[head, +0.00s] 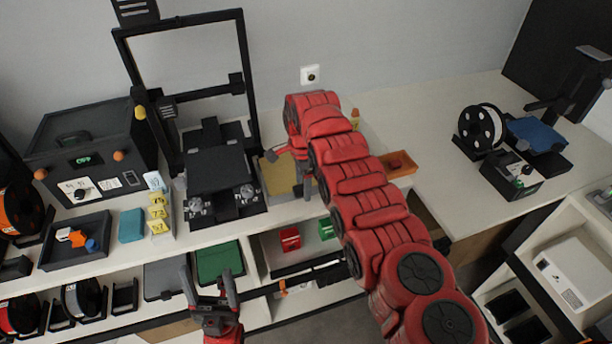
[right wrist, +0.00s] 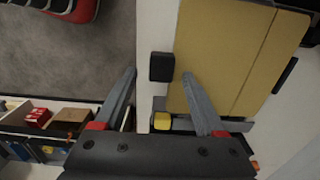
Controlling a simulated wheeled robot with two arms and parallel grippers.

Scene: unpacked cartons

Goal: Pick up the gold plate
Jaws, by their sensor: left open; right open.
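The gold plate (head: 280,177) lies flat on the worktop, right of the black framed printer, and is partly hidden by my right arm in the head view. In the right wrist view the gold plate (right wrist: 222,45) fills the upper right, with a line running along it. My right gripper (right wrist: 159,75) is open over the plate's left edge. One finger overlaps the plate, the other is outside it. In the head view my right gripper (head: 290,165) is beside the plate; contact cannot be told. My left gripper (head: 207,280) is open and empty, in front of the shelves.
The black printer (head: 218,168) stands close left of the plate. A black block (right wrist: 162,67) shows between my right fingers, and a yellow block (right wrist: 162,121) is nearby. An orange tray (head: 400,165) is to the right.

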